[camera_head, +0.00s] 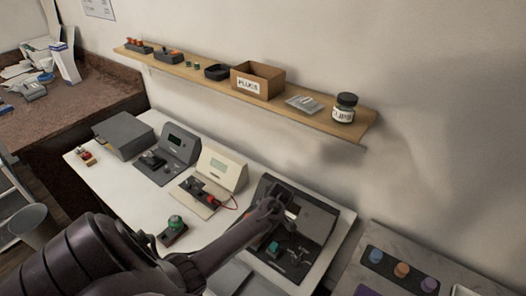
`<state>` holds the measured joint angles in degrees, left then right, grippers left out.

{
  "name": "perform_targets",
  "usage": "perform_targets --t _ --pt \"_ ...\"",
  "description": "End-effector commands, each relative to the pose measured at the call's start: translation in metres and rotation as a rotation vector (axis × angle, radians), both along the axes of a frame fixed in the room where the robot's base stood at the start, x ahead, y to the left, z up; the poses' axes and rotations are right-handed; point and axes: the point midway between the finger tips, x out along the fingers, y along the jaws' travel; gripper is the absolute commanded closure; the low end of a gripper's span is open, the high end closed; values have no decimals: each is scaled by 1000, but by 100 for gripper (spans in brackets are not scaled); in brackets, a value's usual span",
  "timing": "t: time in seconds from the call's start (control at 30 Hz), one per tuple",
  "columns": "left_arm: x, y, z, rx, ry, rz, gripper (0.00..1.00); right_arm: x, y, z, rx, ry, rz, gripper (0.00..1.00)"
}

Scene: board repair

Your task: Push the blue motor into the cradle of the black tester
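The black tester (316,218) stands at the right end of the white bench, with a dark upright back and a flat front deck. A small teal-blue part (273,247), which looks like the blue motor, is on its front deck. Whether it sits in the cradle or beside it is too small to tell. My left arm comes in from the lower left, and my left gripper (270,208) is over the tester's left side, above and behind the teal-blue part. Its fingers are dark against the tester, so their opening is unclear. My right gripper is not in view.
A cream tester (225,168) with a red lead and a grey tester (180,145) stand to the left. A green-topped part on a small base (173,230) lies on the bench's front. A shelf (200,75) overhangs behind. A dark tray (390,254) holds coloured round parts at right.

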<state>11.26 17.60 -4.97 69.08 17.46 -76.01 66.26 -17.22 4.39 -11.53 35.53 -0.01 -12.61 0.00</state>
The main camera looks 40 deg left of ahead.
Motion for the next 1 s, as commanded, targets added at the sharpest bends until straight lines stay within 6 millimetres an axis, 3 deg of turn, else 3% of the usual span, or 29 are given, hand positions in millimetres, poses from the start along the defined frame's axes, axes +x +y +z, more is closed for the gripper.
perform_targets --t 1.0 --pt "1 1 1 1 -2 0 78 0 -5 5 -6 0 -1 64"
